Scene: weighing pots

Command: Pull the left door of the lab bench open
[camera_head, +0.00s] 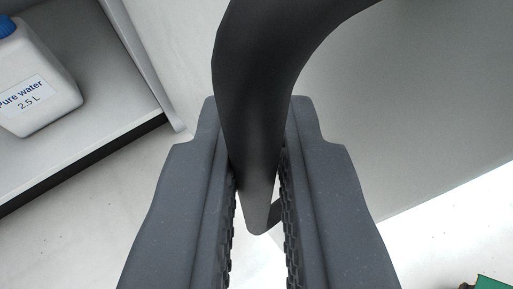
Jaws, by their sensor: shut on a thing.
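A thick black curved handle (262,45) runs from the top of the view down between the two grey fingers of my gripper (256,135). The gripper is shut on the handle, with a finger pad on each side. The smooth grey door panel (425,105) fills the right side behind the handle. To the left, the inside of the lab bench (95,120) shows, so the door stands at least partly open. The hinge and the door's full outline are out of view.
A white jug (38,85) with a blue cap, labelled "Pure water 2.5 L", stands on the bench's light shelf at the upper left. The pale floor (75,235) is clear at the lower left. Part of a green object (492,283) shows in the bottom right corner.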

